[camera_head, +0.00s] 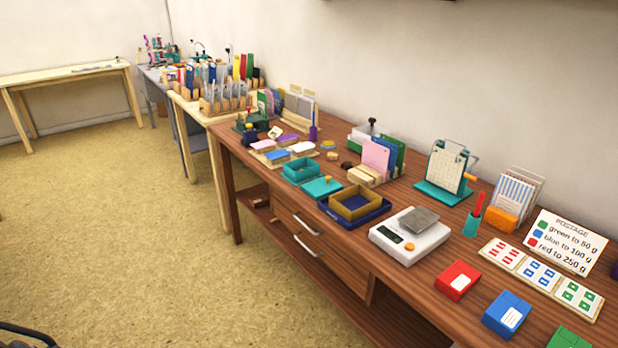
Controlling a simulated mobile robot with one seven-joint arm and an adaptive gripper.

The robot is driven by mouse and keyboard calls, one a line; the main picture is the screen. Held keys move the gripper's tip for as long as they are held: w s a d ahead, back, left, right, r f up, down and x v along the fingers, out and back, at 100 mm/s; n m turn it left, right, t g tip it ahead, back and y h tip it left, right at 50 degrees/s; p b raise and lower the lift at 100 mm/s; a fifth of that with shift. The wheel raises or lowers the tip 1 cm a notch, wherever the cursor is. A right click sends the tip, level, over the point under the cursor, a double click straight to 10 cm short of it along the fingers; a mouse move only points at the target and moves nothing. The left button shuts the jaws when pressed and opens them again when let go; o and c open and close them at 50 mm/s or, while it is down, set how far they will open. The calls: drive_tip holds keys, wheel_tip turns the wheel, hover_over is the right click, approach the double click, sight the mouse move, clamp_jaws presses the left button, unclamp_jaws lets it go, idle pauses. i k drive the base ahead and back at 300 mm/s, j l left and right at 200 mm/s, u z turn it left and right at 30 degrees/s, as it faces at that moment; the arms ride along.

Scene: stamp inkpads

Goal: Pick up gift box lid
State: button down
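A gold open box (347,211) sits in a dark blue tray or lid (376,214) to the right of the teal lid. Nothing lies on the teal lid.
A white scale (410,248) stands right of the gold box. Card holders (365,173) stand behind the lid. Inkpads (277,155) lie to its left. Red (458,280) and blue (507,314) boxes lie at the right. The floor (130,230) in front is open.

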sight(319, 188)
drive_tip(key=i+j+z, duration=0.1)
drive_tip(key=i+j, duration=0.15)
drive_tip(key=i+j+z, duration=0.15)
drive_tip(key=j, duration=0.2)
drive_tip(key=i+j+z, duration=0.1)
drive_tip(key=i+j, duration=0.15)
drive_tip(key=i+j+z, duration=0.15)
drive_tip(key=j, duration=0.3)
drive_tip(key=i+j+z, duration=0.1)
drive_tip(key=i+j, duration=0.15)
drive_tip(key=j, duration=0.15)
drive_tip(key=i+j+z, duration=0.1)
drive_tip(key=j, duration=0.3)
drive_tip(key=i, duration=0.55)
